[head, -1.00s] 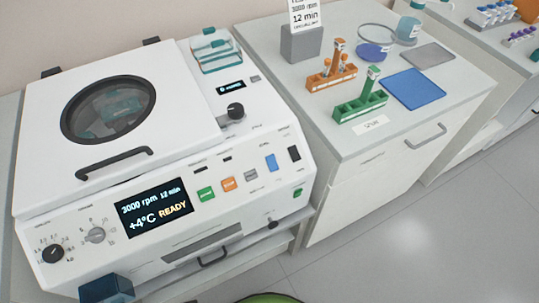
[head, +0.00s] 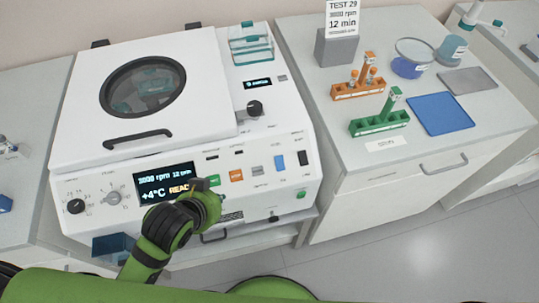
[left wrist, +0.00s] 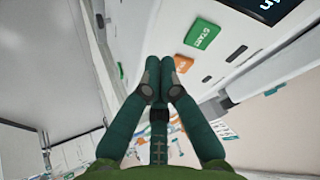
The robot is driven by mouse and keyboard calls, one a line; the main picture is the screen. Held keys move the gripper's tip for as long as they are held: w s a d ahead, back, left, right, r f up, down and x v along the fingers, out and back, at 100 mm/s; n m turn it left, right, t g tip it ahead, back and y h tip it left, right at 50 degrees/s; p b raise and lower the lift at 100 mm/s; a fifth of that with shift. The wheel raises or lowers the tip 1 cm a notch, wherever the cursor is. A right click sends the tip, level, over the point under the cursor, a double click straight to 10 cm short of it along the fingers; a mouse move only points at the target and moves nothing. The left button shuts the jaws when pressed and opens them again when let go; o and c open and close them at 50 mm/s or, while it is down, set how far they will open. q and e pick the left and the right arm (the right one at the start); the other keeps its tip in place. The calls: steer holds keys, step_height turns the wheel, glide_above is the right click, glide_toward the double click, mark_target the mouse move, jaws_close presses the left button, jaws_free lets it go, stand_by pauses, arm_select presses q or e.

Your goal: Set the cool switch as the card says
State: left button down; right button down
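The white centrifuge (head: 90,205) has a front panel with a blue rocker switch (head: 279,162) and a dark rocker switch (head: 303,158) at its right end. Their small labels are too blurred to read, so I cannot tell which is the cool switch or how it is set. The card (head: 342,17) reads TEST 29, 3000 rpm, 12 min; its bottom line is unreadable. My left gripper (left wrist: 160,63) looks shut and empty, its fingertips together near the orange STOP button (left wrist: 184,64). In the head view it is in front of the panel, left of the switches. My right gripper is not in view.
The green START button (head: 214,181) is close to my left gripper. The display (head: 160,185) shows 3000 rpm, 12 min, +4°C and READY, partly covered by my gripper. A green rack (head: 379,124), an orange rack (head: 358,88) and a blue mat (head: 440,113) are on the right bench.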

arm_select(q)
steer(key=w+d+r+m+t+h, duration=0.2)
steer(key=d+r+m+h, duration=0.3)
steer(key=d+r+m, duration=0.3)
steer(key=d+m, duration=0.1)
steer(key=m, duration=0.2)
steer(key=shift+r+m+h, duration=0.3)
steer(key=p, duration=0.2)
glide_above(280, 164)
steer(key=s, duration=0.4)
step_height(280, 164, down, 5)
steer(key=shift+w+a+f, duration=0.25)
steer(key=shift+w+f, duration=0.55)
steer(key=shift+f, duration=0.2)
steer(key=shift+w+a+f+p, duration=0.25)
steer(key=shift+w+f+p, duration=0.1)
steer(key=shift+w+f, duration=0.25)
steer(key=shift+s, duration=0.1)
